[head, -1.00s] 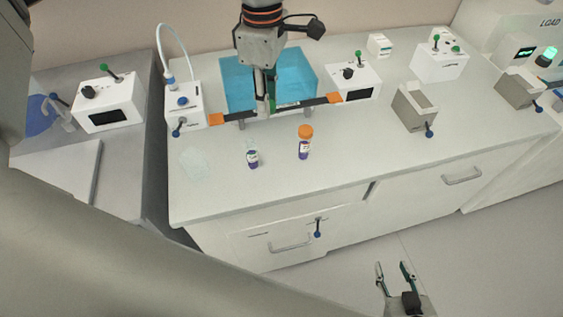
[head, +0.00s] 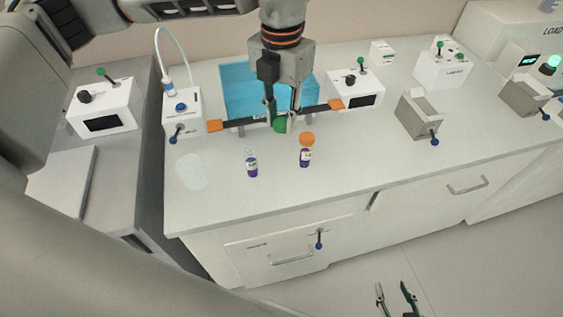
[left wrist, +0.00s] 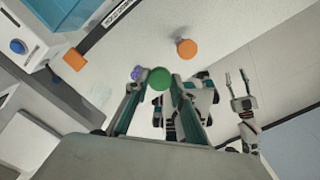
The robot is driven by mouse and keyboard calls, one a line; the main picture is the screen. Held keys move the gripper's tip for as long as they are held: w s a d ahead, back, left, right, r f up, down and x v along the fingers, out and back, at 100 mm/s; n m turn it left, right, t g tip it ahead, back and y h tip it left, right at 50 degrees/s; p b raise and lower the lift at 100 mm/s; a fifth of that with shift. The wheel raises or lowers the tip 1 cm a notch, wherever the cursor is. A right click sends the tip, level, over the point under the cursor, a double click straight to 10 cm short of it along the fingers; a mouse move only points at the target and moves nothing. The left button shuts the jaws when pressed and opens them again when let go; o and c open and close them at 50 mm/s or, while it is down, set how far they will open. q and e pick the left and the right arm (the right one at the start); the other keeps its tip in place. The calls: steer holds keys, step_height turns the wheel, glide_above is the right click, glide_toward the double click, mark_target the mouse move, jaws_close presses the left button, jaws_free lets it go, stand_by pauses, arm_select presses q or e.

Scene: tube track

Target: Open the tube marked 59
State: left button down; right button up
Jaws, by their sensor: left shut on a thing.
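My left gripper (head: 281,122) is shut on a round green cap (head: 280,125); the cap also shows between the fingers in the left wrist view (left wrist: 160,78). It is above the bench, behind the two tubes in the head view. A small tube with purple contents (head: 252,167) stands upright on the bench with no coloured cap on it. To its right a tube with an orange cap (head: 306,152) stands upright. Both bear labels, but the numbers are too small to read. My right gripper (head: 395,298) is open and empty, low in front of the bench.
A dark bar with orange ends (head: 240,123) and a blue translucent basin (head: 235,85) lie behind the tubes. A white device with a hose (head: 183,118) stands left, a white box (head: 354,90) and a grey bin (head: 418,116) right. The bench front is mostly clear.

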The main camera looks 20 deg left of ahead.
arm_select(q)
glide_above(281, 169)
step_height(281, 169, down, 10)
steer(key=shift+f, duration=0.15)
steer(key=shift+f+b, duration=0.3)
steer(key=shift+f, duration=1.95)
steer(key=shift+f, duration=0.2)
steer(key=c, duration=1.7)
jaws_free()
